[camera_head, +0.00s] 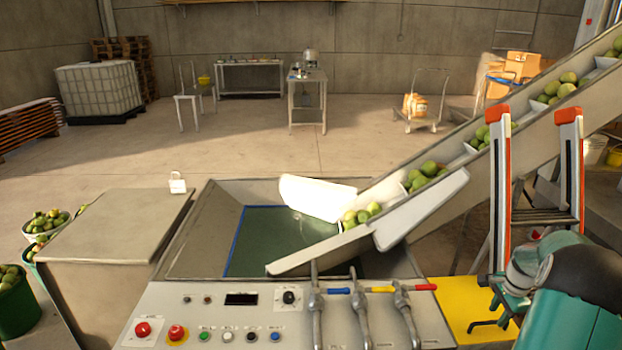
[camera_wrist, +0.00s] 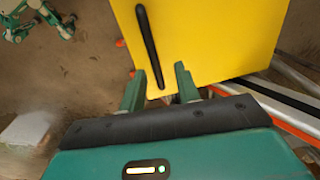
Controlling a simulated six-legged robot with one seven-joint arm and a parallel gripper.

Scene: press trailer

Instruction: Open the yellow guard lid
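The yellow guard lid (camera_head: 468,296) lies flat, as far as I can see, right of the lever panel in the head view, partly behind my arm. In the wrist view the lid (camera_wrist: 220,40) fills the upper middle, with a long black handle (camera_wrist: 148,40) along its left side. My gripper (camera_wrist: 158,80) is open, its two green fingers apart. The handle's near end shows between the fingertips; I cannot tell whether the fingers reach around it or touch it.
A control panel (camera_head: 270,318) with buttons and several levers (camera_head: 360,315) stands left of the lid. A fruit conveyor (camera_head: 450,200) slopes up to the right behind it. An orange-tipped rack (camera_head: 535,217) stands close behind my arm. Floor is open farther back.

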